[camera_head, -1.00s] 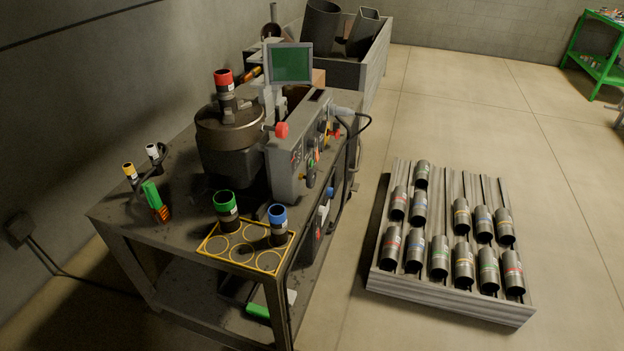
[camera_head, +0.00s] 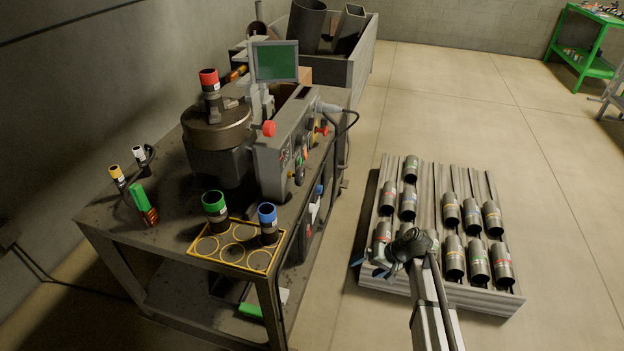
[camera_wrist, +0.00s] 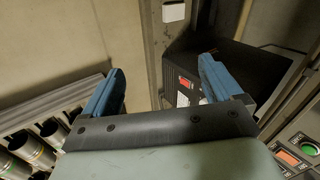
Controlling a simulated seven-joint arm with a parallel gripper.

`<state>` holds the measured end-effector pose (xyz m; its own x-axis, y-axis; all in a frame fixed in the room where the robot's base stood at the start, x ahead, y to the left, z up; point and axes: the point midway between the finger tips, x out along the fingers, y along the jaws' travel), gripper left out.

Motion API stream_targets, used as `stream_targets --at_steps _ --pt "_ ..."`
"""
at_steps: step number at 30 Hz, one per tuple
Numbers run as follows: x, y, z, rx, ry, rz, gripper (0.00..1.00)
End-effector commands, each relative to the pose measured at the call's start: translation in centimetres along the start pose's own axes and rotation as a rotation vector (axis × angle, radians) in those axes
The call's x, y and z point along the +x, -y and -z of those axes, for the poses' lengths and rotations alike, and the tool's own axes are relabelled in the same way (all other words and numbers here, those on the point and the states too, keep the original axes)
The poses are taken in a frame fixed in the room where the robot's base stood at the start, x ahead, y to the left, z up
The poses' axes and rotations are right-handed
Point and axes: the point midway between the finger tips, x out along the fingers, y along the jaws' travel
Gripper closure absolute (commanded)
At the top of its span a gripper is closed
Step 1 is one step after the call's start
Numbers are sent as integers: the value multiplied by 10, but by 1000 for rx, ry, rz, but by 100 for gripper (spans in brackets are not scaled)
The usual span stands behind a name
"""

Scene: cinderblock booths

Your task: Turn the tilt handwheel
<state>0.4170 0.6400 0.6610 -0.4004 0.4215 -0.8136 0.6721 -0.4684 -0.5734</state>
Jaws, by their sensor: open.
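The positioner (camera_head: 218,135) stands on the dark workbench, with a round table on top and a grey control box (camera_head: 270,160) at its right side. A red knob (camera_head: 268,128) sticks out at the box's upper left, and smaller coloured controls line its right face. I cannot tell which part is the tilt handwheel. My gripper (camera_head: 367,266) is over the left part of the pipe rack, right of the bench and apart from it. In the wrist view, its blue fingers (camera_wrist: 160,86) are spread and empty. Beyond them is a black box (camera_wrist: 185,65) with a red switch.
The slatted rack (camera_head: 480,293) holds several dark cylinders on the floor. A yellow-edged holder (camera_head: 236,257), green-topped (camera_head: 215,206) and blue-topped (camera_head: 268,222) cylinders are at the bench's front. A cable (camera_head: 352,116) loops off its right side. Floor between bench and rack is clear.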

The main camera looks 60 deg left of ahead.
Motion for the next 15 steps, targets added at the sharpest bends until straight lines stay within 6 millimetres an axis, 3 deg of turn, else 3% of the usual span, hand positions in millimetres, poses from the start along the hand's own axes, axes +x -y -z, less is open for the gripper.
stream_targets --at_steps 1,3,6,9,15 --pt "-3 31 36 -71 -22 74 8" --pt "-14 69 68 -174 -59 186 8" --pt "-34 107 107 -325 -131 336 8" --pt "-47 135 133 -480 -214 472 8" --pt "-71 170 158 -779 -422 660 8"
